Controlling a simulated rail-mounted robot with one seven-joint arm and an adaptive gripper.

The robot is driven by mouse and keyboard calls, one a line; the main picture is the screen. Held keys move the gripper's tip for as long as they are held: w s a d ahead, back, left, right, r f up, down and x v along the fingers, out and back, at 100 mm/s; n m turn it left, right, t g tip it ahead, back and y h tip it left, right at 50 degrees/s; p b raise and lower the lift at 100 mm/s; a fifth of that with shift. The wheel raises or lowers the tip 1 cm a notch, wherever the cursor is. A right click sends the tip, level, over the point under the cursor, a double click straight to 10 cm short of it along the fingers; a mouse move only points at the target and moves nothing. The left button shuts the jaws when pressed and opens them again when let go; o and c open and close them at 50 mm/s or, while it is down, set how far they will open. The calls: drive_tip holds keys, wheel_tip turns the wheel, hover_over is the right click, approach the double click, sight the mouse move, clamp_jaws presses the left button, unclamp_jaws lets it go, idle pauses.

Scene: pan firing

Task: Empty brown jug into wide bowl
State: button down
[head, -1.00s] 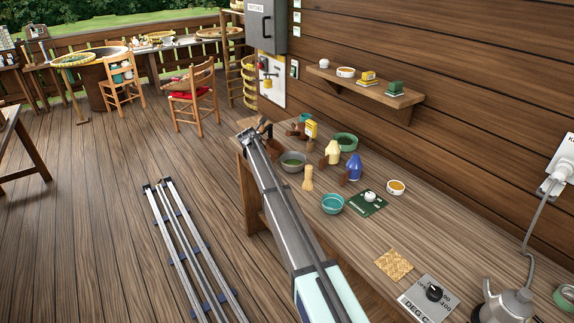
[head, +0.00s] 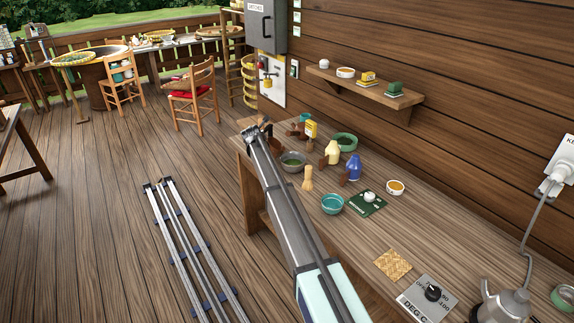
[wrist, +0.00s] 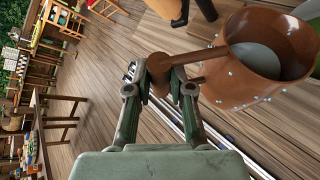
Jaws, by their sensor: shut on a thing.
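My gripper (wrist: 172,82) is shut on the side handle of the brown jug (wrist: 245,85) in the wrist view. The jug is glossy, with drops on its outer wall and a grey content showing inside its mouth. In the head view my gripper (head: 250,131) is at the far end of the table, mostly hidden by my arm, with the small brown jug (head: 266,127) beside it. A grey bowl (head: 293,168) with green inside stands nearest, right of and in front of the gripper. I cannot tell for sure whether it is the wide bowl.
A teal bowl (head: 332,204), a green bowl (head: 346,139), a cream bottle (head: 333,153), a blue bottle (head: 353,168) and a whisk (head: 308,179) stand close by on the table (head: 345,235). A wall shelf (head: 365,88) is above. The near tabletop is partly clear.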

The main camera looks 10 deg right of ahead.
drive_tip(key=shift+d+r+p, duration=0.25)
drive_tip(key=shift+r+p, duration=0.1)
drive_tip(key=shift+r, duration=0.35)
drive_tip(key=shift+d+y, duration=0.1)
drive_tip(key=shift+y, duration=0.2)
idle(1.2)
drive_tip(key=shift+s+d+r+m+y, duration=0.15)
drive_tip(key=shift+d+r+m+y, duration=0.15)
drive_tip(key=shift+d+m, duration=0.3)
drive_tip(key=shift+r+t, duration=0.1)
drive_tip(key=shift+t, duration=0.2)
idle(1.3)
drive_tip(key=shift+s+d+r+m+y, duration=0.1)
drive_tip(key=shift+d+r+m+y, duration=0.2)
drive_tip(key=shift+d+r, duration=0.2)
drive_tip(key=shift+s+d+r+m+y+b, duration=0.1)
drive_tip(key=shift+d+m+y+b, duration=0.1)
drive_tip(key=shift+d+b, duration=0.3)
drive_tip(key=shift+d+r+m+y+b, duration=0.1)
drive_tip(key=shift+d+m+b, duration=0.1)
drive_tip(key=shift+b, duration=0.45)
idle(2.0)
